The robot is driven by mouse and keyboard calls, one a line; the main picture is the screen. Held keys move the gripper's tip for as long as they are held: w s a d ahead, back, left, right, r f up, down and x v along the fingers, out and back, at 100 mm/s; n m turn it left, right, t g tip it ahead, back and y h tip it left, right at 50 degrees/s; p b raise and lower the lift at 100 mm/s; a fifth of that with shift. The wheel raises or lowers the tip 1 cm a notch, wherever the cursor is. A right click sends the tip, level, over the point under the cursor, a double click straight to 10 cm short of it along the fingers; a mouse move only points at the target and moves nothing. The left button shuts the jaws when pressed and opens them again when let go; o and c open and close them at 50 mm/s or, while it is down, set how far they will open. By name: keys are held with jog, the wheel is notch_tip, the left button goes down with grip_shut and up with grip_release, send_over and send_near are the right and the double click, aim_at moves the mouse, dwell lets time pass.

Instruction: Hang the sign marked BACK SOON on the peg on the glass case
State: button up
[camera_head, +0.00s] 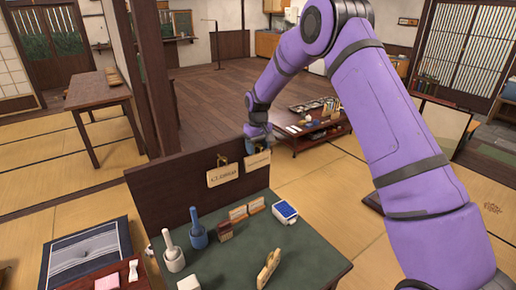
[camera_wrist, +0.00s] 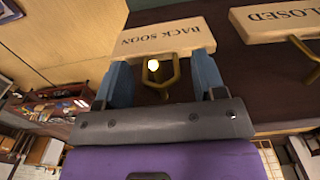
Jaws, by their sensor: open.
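The BACK SOON sign (camera_wrist: 165,38) is a pale wooden board with dark letters, upside down in the wrist view. In the head view it (camera_head: 257,162) hangs at the dark upright panel behind the green table. A brass loop or hook (camera_wrist: 160,80) shows at its edge. My gripper (camera_wrist: 160,66) is open, its blue fingers on either side of the brass piece at the sign's edge; I cannot tell whether they touch the sign. In the head view my gripper (camera_head: 258,143) is just above the sign. I cannot make out a glass case or its peg.
A CLOSED sign (camera_head: 224,176) hangs close beside it on the dark panel (camera_head: 170,190). The green table (camera_head: 225,255) holds stamps, a blue-white box (camera_head: 285,211) and small wooden pieces. A low table (camera_head: 305,140) with items stands behind. Tatami floor is open at the right.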

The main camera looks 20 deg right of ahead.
notch_tip(320, 180, up, 11)
jog(key=s, duration=0.1)
jog(key=s+d+r+m+t, duration=0.2)
jog(key=s+d+r+t, duration=0.15)
jog(key=s+r, duration=1.8)
jog(key=s+d+f+t, duration=0.1)
jog(key=s, duration=1.2)
jog(key=s+d+f+m+t, duration=0.1)
jog(key=s+d+f, duration=0.1)
jog(key=s, duration=1.1)
jog(key=shift+s+d+f+m, duration=0.15)
jog(key=shift+d+m, duration=0.1)
jog(key=shift+m, duration=0.05)
